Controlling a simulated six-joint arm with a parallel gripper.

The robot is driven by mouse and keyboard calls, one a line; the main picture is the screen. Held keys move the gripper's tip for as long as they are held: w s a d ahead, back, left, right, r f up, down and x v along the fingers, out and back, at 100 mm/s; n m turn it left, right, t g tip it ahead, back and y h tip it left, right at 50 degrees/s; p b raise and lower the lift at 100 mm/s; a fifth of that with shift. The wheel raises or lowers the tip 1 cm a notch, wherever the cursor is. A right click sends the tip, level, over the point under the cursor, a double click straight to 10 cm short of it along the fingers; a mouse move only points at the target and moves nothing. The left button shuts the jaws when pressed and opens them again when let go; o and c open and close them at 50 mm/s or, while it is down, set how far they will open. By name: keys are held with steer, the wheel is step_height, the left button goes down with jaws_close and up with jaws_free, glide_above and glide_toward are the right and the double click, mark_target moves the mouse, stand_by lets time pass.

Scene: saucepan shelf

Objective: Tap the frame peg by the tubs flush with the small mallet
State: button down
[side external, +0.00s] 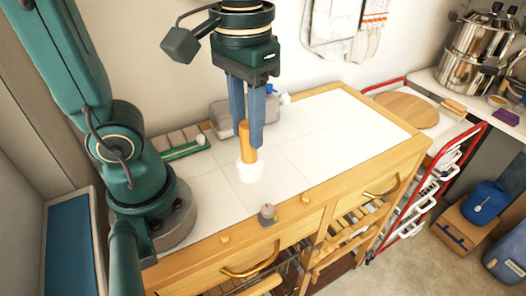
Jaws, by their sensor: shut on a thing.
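My gripper (247,136) points down over the white tiled worktop (335,125). Its blue fingers are shut on the orange-brown handle of the small mallet (251,170), which hangs upright with its pale head lowest. The head is close above or touching the tiles; I cannot tell which. Small wooden pegs show on the front wooden frame, one at the left (224,239) and one further right (306,198). How far each stands out is too small to tell. A grey tub (217,115) stands at the back, partly hidden by my gripper.
A green-edged tray (184,149) lies at the back left. A round wooden board (407,110) and steel pots (476,45) stand at the right. The worktop's right half is clear.

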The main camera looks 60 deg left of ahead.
steer(key=s+d+m, duration=0.3)
steer(key=s+d, duration=0.1)
steer(key=s, duration=0.3)
steer(key=shift+a+f, duration=0.2)
steer(key=shift+f, duration=2.35)
steer(key=shift+f, duration=0.25)
step_height(320, 180, down, 3)
steer(key=shift+f, duration=0.2)
steer(key=shift+r, duration=2.6)
